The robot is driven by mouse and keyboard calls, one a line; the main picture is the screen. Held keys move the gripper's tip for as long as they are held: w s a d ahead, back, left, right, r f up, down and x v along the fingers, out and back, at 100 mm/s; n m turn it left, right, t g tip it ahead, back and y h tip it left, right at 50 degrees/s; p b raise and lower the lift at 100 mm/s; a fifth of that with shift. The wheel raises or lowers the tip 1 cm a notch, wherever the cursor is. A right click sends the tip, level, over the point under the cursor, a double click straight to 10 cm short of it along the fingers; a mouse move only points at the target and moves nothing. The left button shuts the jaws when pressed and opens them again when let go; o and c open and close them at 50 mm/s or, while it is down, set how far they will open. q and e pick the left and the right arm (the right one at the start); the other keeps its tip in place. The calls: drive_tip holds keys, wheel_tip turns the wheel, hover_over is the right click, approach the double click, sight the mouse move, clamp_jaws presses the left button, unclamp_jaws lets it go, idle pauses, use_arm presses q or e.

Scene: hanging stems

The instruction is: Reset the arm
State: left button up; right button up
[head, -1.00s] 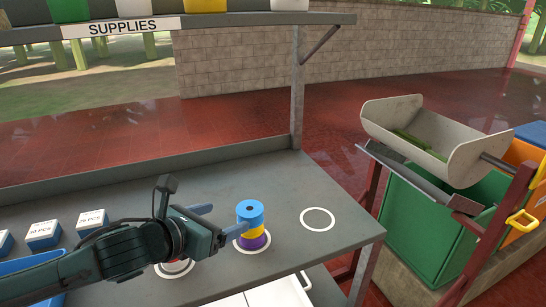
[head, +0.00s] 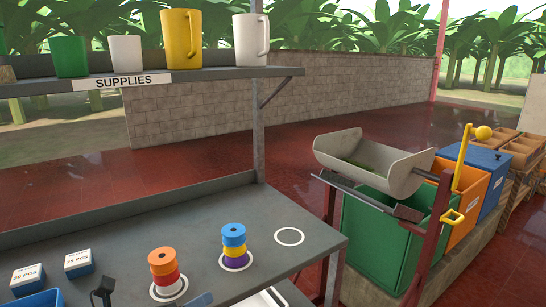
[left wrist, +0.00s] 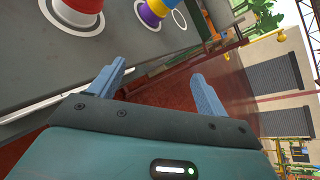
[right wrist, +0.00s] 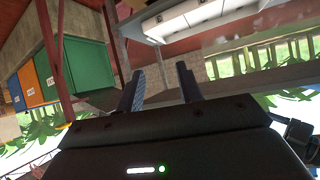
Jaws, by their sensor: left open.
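My left gripper (left wrist: 158,72) is open and empty in the left wrist view, with the table and stacks beyond its fingers. A stack of orange, red and white pieces (head: 164,270) stands on the grey table (head: 190,230). Right of it stands a blue, yellow and purple stack (head: 234,244). Both stacks are upright and apart from my left gripper.
An empty white ring (head: 290,236) marks the table's right. Small labelled boxes (head: 78,263) stand at left. A shelf (head: 200,76) holds several cups above the table. A grey tilting trough (head: 370,162) stands over a green bin (head: 380,235) at right.

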use_arm(q)
drive_tip(key=s+f+n+y, duration=0.1)
drive_tip(key=s+f+n, duration=0.4)
drive_tip(key=n, duration=0.5)
drive_tip(key=s+d+f+n+g+y+p, duration=0.1)
drive_tip(key=s+f+n, duration=0.4)
drive_tip(key=f+n, duration=0.3)
drive_tip(key=s+d+f+n, duration=0.1)
drive_tip(key=s+f+n, duration=0.4)
drive_tip(key=n, duration=0.8)
wheel_tip(320, 180, down, 2)
drive_tip(key=shift+s+f+g+y, duration=0.15)
drive_tip(key=shift+g+y, duration=0.15)
drive_tip(key=shift+y, duration=0.1)
drive_tip(key=shift+d, duration=0.1)
